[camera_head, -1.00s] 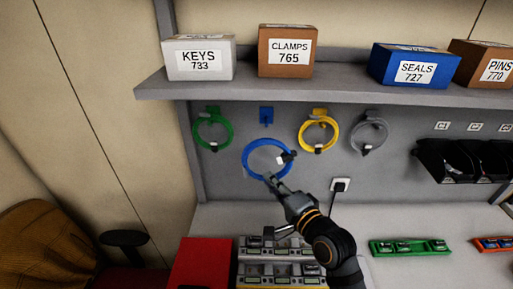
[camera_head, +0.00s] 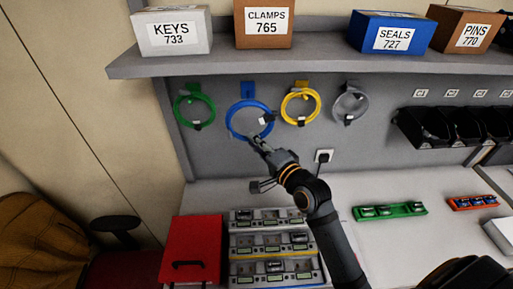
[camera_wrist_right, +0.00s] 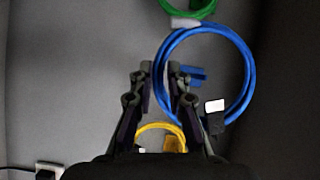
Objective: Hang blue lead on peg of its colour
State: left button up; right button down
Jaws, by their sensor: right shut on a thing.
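The blue lead (camera_head: 229,120) is a coiled ring with a white tag, in front of the grey panel. My right gripper (camera_head: 258,141) is shut on its lower rim and holds it up. The blue peg (camera_head: 247,89) shows just above the ring's top rim in the head view, overlapping it closely. In the right wrist view my gripper (camera_wrist_right: 159,70) has the blue lead (camera_wrist_right: 252,75) between its fingers, and the blue peg (camera_wrist_right: 198,74) shows through the ring's opening. I cannot tell whether the ring is around the peg. My left gripper is not in view.
A green lead (camera_head: 177,112) hangs left of the blue one; yellow (camera_head: 317,105) and grey (camera_head: 364,105) leads hang to the right. A shelf (camera_head: 300,56) with boxes juts out above.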

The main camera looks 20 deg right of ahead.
jog(key=shift+w+d, duration=0.2)
jog(key=shift+w, duration=0.75)
jog(key=shift+w+d+f+b, duration=0.1)
jog(key=shift+w+d+b, duration=0.1)
jog(key=shift+w+b, duration=0.3)
pick_arm(q)
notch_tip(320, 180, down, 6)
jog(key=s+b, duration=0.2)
jog(key=b, duration=0.2)
pick_arm(e)
jog(key=w+d+f, duration=0.2)
jog(key=w, duration=0.5)
jog(key=shift+w, duration=0.15)
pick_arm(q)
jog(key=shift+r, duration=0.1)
pick_arm(e)
jog(key=c, duration=1.2)
grip_release()
